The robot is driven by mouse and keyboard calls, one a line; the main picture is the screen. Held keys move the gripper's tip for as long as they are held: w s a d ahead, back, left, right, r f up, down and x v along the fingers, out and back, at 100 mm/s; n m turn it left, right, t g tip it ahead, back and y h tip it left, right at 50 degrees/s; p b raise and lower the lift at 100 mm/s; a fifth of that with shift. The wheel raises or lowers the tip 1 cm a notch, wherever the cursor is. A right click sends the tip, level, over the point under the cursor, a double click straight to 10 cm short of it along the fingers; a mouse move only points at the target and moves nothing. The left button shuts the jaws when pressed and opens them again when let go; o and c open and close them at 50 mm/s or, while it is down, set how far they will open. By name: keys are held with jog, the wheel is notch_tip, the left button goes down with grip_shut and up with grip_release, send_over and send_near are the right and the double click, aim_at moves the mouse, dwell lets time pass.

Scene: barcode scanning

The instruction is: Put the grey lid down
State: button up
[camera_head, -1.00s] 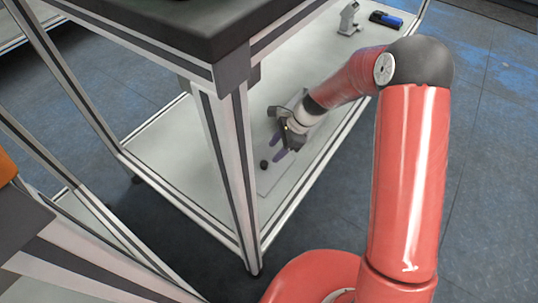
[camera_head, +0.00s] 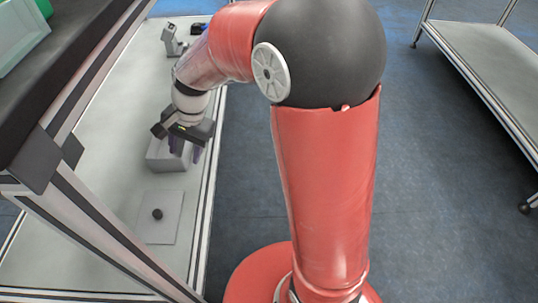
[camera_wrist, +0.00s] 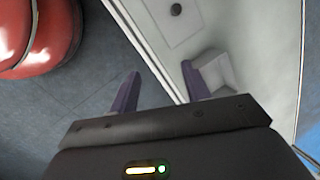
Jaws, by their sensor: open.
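The grey lid (camera_head: 150,232) is a flat square plate with a black knob (camera_head: 157,214). It lies flat on the pale lower shelf, in front of a grey box (camera_head: 157,160). The lid also shows at the top of the wrist view (camera_wrist: 190,25). My gripper (camera_head: 186,150) is open, with two purple fingers apart, above or beside the box and away from the lid. In the wrist view my gripper (camera_wrist: 160,72) has nothing between its fingers, and the box (camera_wrist: 214,70) shows close by the right finger. Whether that finger touches the box I cannot tell.
The shelf (camera_head: 105,125) is part of a framed table, with a dark top (camera_head: 60,60) and a post (camera_head: 85,220) at the left. A grey scanner-like device (camera_head: 171,40) stands at the back. Another table (camera_head: 495,75) is at the right, with open floor between.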

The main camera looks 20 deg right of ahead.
jog(key=s+d+r+n+t+h, duration=0.1)
jog(key=s+d+r+n, duration=0.1)
jog(key=s, duration=0.4)
jog(key=s+d+r+n+t+h, duration=0.1)
jog(key=s+d+r+n+t, duration=0.1)
jog(key=s+d+r, duration=0.3)
jog(key=s+d+r+n+t+h, duration=0.1)
jog(key=s+d+r+n+t, duration=0.1)
jog(key=s+d, duration=0.5)
jog(key=shift+s+r+n, duration=0.35)
jog(key=shift+r+n, duration=0.55)
jog(key=shift+n, duration=0.2)
jog(key=shift+d, duration=0.1)
notch_tip(320, 180, up, 7)
jog(key=p, duration=0.6)
jog(key=shift+f+p, duration=0.15)
jog(key=shift+p, duration=0.2)
